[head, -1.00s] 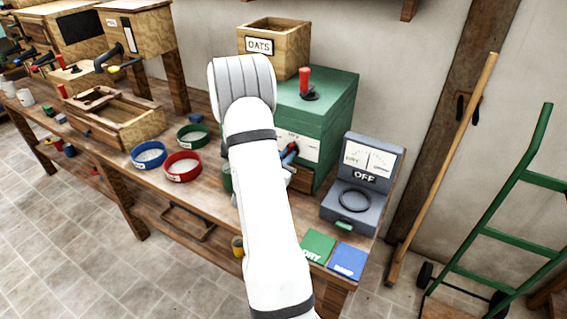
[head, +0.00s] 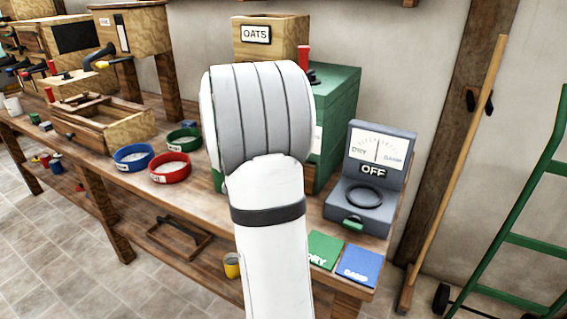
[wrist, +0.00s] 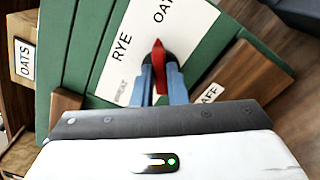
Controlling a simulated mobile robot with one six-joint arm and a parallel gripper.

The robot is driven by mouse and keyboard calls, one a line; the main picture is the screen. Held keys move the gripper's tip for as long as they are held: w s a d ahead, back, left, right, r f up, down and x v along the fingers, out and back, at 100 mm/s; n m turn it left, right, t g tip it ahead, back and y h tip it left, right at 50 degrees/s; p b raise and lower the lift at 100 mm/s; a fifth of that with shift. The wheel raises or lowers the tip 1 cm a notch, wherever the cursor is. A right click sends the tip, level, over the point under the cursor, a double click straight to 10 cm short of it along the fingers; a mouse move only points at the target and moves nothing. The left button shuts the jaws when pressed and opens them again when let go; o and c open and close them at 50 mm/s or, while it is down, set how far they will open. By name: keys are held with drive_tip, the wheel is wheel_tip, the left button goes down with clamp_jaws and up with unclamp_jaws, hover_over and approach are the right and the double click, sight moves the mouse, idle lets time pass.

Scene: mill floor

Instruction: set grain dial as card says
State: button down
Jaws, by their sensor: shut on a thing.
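The grain dial is a red pointer (wrist: 158,62) on a white plate (wrist: 139,40) on the green mill's face, seen in the wrist view. The plate reads OATS, RYE and WHEAT. My gripper (wrist: 160,82), with blue fingers, is shut on the pointer. The pointer's tip is up in that view, between RYE and OATS. The card reading OATS (head: 256,34) is on the wooden hopper (head: 292,34) above the green mill (head: 338,105); it also shows in the wrist view (wrist: 25,60). In the head view my arm hides the dial and gripper.
A grey meter (head: 372,170) reading OFF stands right of the mill, with green DRY (head: 322,247) and blue DAMP (head: 358,262) cards in front. Blue (head: 133,157), red (head: 170,167) and green (head: 184,139) bowls stand to the left. A broom (head: 455,170) leans against the wall.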

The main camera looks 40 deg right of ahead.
drive_tip(key=shift+s+d+m+b, duration=0.1)
drive_tip(key=shift+m+b, duration=0.5)
drive_tip(key=shift+b, duration=0.15)
drive_tip(key=c, duration=1.7)
unclamp_jaws()
drive_tip(key=shift+d, duration=0.1)
drive_tip(key=shift+o, duration=1.3)
drive_tip(key=v, duration=0.8)
